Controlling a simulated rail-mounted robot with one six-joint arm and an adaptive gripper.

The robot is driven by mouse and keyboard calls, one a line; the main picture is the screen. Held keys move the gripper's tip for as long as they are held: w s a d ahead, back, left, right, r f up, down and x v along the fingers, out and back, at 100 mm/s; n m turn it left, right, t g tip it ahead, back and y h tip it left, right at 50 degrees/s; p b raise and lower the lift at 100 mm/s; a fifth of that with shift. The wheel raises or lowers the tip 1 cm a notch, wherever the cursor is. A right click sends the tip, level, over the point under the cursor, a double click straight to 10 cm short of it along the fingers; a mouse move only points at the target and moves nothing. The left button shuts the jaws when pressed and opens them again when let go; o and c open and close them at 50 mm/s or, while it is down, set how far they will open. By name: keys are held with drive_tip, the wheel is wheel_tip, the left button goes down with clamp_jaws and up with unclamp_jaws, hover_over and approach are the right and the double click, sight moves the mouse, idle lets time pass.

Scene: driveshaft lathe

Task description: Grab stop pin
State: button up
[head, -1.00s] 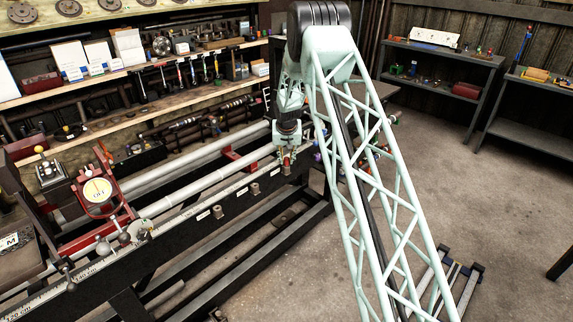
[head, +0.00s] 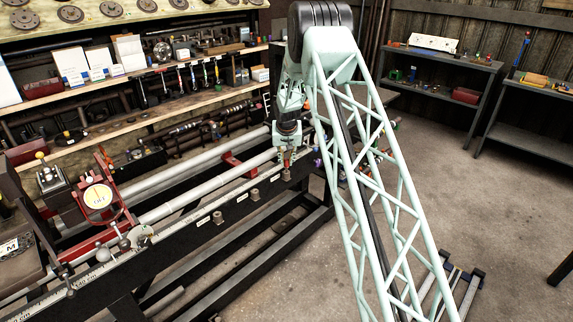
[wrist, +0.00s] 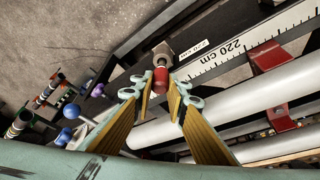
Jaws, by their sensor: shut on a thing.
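The stop pin shows in the wrist view as a red cylinder (wrist: 161,80) with a grey metal part (wrist: 162,55) beyond it. My gripper (wrist: 161,84) has its yellow-padded fingers on both sides of the red part and is shut on it. The pin is at the edge of the black rail, near the 220 cm mark. In the head view my gripper (head: 287,165) points down over the front rail of the bench. The pin is small there and partly hidden by the fingers. I cannot tell whether it is still seated.
Two similar stops (head: 217,217) (head: 255,193) stand along the rail to the left. A white scale (wrist: 235,48) runs along the rail. Grey shafts (head: 205,187) and a red support (wrist: 275,72) lie just behind. Coloured knobs (wrist: 66,136) stand beside the gripper. Open floor is at right.

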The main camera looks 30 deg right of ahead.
drive_tip(key=shift+r+p, duration=0.65)
drive_tip(key=shift+r, duration=3.1)
